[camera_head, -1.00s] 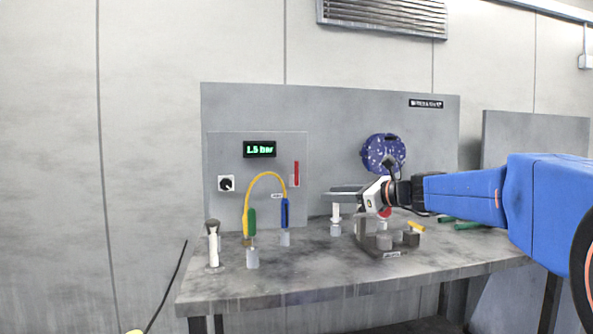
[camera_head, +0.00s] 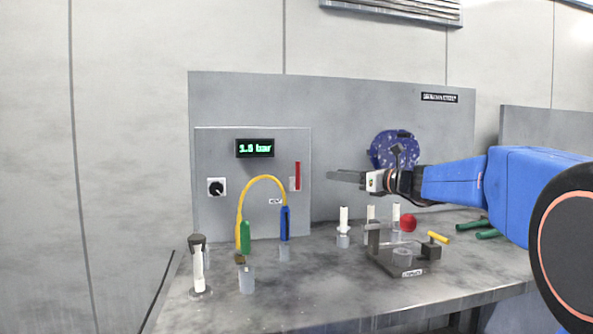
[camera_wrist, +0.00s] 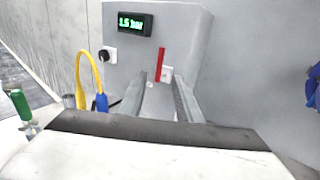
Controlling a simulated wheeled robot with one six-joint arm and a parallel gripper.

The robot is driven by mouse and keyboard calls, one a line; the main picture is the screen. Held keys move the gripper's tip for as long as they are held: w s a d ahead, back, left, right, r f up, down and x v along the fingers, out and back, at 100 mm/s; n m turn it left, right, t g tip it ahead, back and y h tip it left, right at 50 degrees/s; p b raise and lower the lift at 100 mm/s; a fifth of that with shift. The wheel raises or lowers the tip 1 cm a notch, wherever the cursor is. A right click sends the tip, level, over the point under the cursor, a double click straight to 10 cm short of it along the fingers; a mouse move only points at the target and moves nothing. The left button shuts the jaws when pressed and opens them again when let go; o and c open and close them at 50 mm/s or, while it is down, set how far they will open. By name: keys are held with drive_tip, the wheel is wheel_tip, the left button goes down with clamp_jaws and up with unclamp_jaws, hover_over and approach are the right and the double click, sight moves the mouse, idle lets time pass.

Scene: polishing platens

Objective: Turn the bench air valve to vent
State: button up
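A red valve lever (camera_head: 298,175) stands upright on a small white plate on the grey panel (camera_head: 225,140). It also shows in the wrist view (camera_wrist: 160,64), beyond the gap between my fingertips. A green display (camera_head: 255,148) above it reads about 1.5 bar. A black knob (camera_head: 216,187) on a white plate sits to the left of the lever. My gripper (camera_head: 332,176) is to the right of the lever, at about its height in the head view. In the wrist view my gripper (camera_wrist: 161,80) has its fingers apart, with nothing between them.
A brush (camera_head: 197,265) stands at the bench's left. White posts, a red ball (camera_head: 408,223) and a metal fixture (camera_head: 402,260) stand below my arm.

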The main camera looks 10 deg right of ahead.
sight(298, 170)
drive_tip(key=x, duration=1.7)
drive_tip(key=shift+w+a, duration=0.15)
drive_tip(key=shift+w, duration=0.2)
clamp_jaws()
